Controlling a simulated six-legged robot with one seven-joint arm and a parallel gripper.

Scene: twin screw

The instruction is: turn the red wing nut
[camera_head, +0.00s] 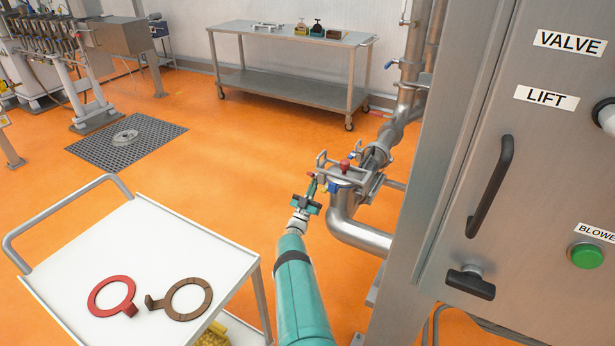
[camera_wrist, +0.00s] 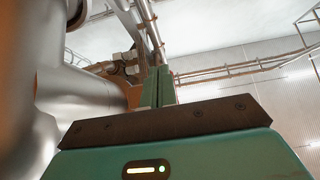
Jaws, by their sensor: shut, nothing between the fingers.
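The red wing nut (camera_head: 344,166) appears as a small red piece on top of the clamped pipe fitting (camera_head: 352,182), in the middle of the head view. Blue pieces sit just below it on the same fitting. My gripper (camera_head: 313,184) is at the left side of the fitting, left of and slightly lower than the red piece. Its green fingers (camera_wrist: 158,86) are together and empty in the wrist view, pointing up beside a large shiny pipe. The wing nut is not clearly seen in the wrist view. Contact with the fitting cannot be told.
A steel cabinet (camera_head: 470,140) with a handle and green button stands close on the right. A white cart (camera_head: 150,240) with a red ring (camera_head: 92,301) and a brown ring (camera_head: 207,302) is at the lower left. A steel table (camera_head: 285,82) stands behind. Orange floor lies open between.

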